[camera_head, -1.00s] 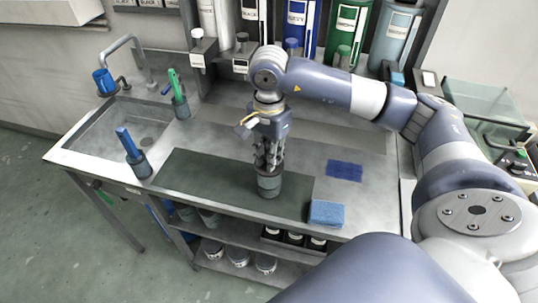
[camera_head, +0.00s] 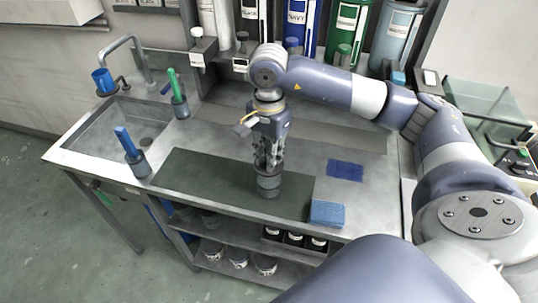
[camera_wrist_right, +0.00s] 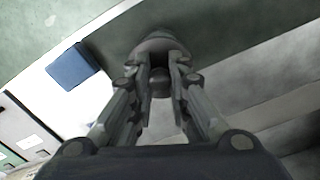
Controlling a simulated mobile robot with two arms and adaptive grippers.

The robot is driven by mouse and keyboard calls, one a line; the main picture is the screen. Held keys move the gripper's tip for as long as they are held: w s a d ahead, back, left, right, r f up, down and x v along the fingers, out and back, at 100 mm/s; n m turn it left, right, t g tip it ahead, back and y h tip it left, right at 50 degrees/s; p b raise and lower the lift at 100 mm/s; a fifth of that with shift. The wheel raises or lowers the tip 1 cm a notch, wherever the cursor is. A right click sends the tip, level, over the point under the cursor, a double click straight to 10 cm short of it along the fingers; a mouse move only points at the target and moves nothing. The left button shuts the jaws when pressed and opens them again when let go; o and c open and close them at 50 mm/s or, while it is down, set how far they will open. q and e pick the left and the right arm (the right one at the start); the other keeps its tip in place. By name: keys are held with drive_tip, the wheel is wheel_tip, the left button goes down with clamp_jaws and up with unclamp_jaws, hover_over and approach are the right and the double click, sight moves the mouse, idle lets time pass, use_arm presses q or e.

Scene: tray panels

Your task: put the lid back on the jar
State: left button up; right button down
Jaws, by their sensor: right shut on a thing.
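The grey jar (camera_head: 269,187) stands upright on the dark mat (camera_head: 210,180) on the steel bench. My right gripper (camera_head: 268,163) points straight down directly above it. In the right wrist view the gripper (camera_wrist_right: 160,78) is shut on the dark round knob of the lid (camera_wrist_right: 160,84), with one finger on each side. The lid lies at the jar's mouth, and the fingers hide much of it; I cannot tell whether it sits fully down. My left gripper does not show.
A blue sponge (camera_head: 327,212) lies right of the jar, and a blue cloth (camera_head: 345,170) lies behind it. Tall labelled canisters (camera_head: 346,30) line the back.

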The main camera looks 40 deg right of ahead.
idle(0.3)
drive_tip(key=c, duration=1.4)
unclamp_jaws()
drive_tip(key=shift+c, duration=0.2)
drive_tip(key=shift+o, duration=0.2)
drive_tip(key=o, duration=0.4)
drive_tip(key=shift+o, duration=0.2)
drive_tip(key=shift+r+p, duration=1.85)
drive_tip(key=shift+r, duration=1.7)
